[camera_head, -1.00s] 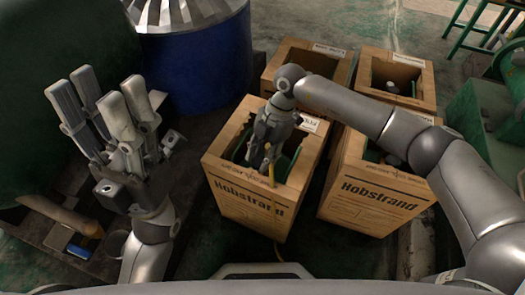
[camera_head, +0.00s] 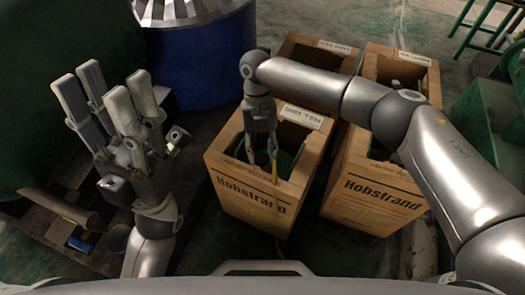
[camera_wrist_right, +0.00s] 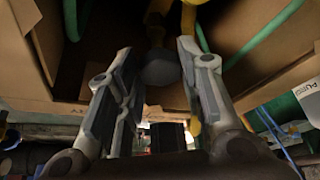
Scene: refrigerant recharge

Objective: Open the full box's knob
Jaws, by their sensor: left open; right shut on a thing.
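The full box (camera_head: 254,200) is an open cardboard carton printed "Hobstrand", with a white label (camera_head: 301,117) reading "FULL" on its back rim. Inside it a green tank (camera_head: 287,160) shows in part. My right gripper (camera_head: 262,160) reaches down into this box from above. In the right wrist view a rounded grey knob (camera_wrist_right: 161,68) sits between the fingertips of my right gripper (camera_wrist_right: 158,75), which is shut on it. How far the knob is turned cannot be told. My left gripper (camera_head: 103,88) is open and empty, fingers up, left of the box.
Another Hobstrand box (camera_head: 374,200) stands close on the right, and more boxes (camera_head: 315,62) stand behind. A yellow hose (camera_head: 275,172) runs at the full box's front rim. A blue drum (camera_head: 205,60) stands behind. Green stools are at the upper right.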

